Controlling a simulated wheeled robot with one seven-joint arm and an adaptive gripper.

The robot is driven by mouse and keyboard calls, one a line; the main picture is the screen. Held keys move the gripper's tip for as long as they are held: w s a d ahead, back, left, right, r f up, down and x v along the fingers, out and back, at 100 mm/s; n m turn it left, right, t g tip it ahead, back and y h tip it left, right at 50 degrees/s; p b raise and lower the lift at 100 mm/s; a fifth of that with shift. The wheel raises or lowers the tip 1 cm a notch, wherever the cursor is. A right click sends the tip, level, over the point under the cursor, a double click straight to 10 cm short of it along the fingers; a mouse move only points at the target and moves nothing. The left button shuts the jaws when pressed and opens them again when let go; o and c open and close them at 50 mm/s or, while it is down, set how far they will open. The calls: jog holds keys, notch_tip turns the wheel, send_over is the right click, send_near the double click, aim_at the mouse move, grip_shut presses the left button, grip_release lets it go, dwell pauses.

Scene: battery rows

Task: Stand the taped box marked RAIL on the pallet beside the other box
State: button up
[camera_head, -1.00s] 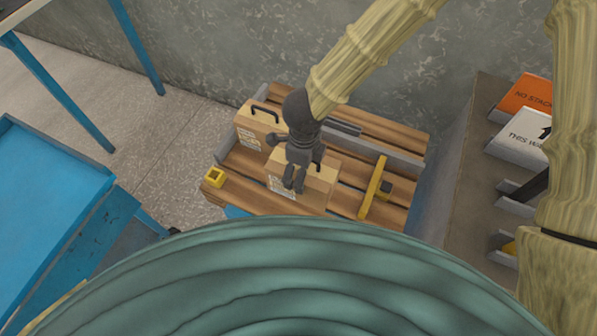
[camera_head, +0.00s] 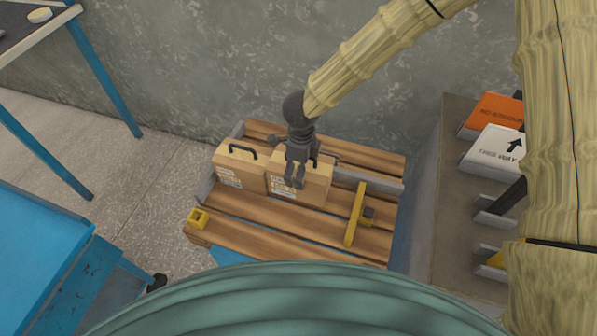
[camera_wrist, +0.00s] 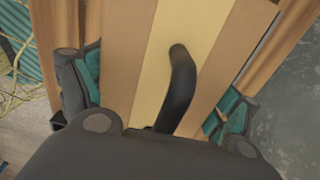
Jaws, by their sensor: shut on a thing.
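A tan taped box (camera_head: 313,185) with a pale label stands on the slatted wooden pallet (camera_head: 270,232); its marking is too small to read. My gripper (camera_head: 294,184) is over this box and shut on it from above. In the wrist view my gripper (camera_wrist: 160,115) shows close over the box top (camera_wrist: 225,30), with a pale tape strip and a dark handle (camera_wrist: 178,85) between the fingers. The other tan box (camera_head: 240,170), with a dark handle and label, stands upright just left of it, very close; I cannot tell whether they touch.
A grey rail runs behind the boxes. Blue tables are at left; a shelf with an orange box (camera_head: 492,113) and white box (camera_head: 493,150) is at right. The front slats are bare.

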jog(key=shift+f, duration=1.65)
jog(key=shift+f, duration=0.15)
jog(key=o, duration=1.9)
jog(key=shift+c, duration=0.2)
notch_tip(320, 180, up, 12)
jog(key=shift+r+p, duration=0.1)
jog(key=shift+p, duration=0.4)
